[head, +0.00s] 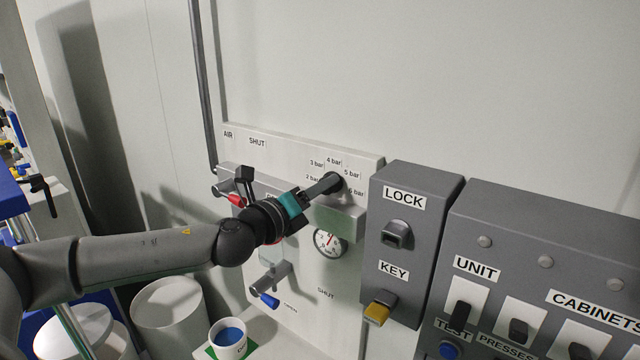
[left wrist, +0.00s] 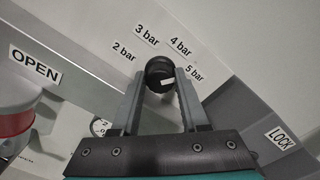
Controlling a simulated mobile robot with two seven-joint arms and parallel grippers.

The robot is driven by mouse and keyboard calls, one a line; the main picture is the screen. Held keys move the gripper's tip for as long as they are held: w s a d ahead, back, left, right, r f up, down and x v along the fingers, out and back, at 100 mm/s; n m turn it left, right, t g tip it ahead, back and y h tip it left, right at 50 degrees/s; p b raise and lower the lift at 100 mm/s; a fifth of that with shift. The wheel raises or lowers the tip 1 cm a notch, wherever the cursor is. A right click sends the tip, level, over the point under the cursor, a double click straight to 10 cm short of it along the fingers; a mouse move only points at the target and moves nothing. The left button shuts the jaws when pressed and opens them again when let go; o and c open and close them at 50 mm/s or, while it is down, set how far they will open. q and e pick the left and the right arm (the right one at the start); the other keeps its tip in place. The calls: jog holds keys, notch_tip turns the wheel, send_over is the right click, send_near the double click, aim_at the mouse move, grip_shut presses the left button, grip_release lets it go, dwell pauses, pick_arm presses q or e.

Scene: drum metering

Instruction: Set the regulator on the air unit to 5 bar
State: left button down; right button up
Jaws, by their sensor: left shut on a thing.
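The air unit's panel (head: 295,285) is on the wall, and the regulator's dark round knob (left wrist: 160,72) sticks out of it. Labels from 2 bar to 6 bar arc around the knob; 5 bar (head: 352,174) is up and right of it. My left gripper (head: 334,183) is shut on the knob, one finger on each side in the left wrist view. A short white mark shows on the knob's face; I cannot tell which label it points at. A round gauge (head: 330,243) with a red needle sits below; its reading is too small to tell. My right gripper is out of view.
A red-handled valve (head: 236,200) is left of the regulator, and a blue-handled valve (head: 268,299) is below. A grey LOCK/KEY box (head: 414,255) and a switch cabinet (head: 560,240) stand close on the right. A white cup (head: 229,345) with blue contents stands below.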

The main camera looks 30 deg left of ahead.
pick_arm(q)
jog(key=shift+r+m, duration=0.1)
jog(key=shift+m, duration=1.1)
jog(key=shift+c, duration=2.2)
grip_release()
jog(key=shift+s, duration=0.1)
jog(key=s+a+b, duration=0.1)
jog(key=s+b, duration=0.4)
jog(key=s, duration=1)
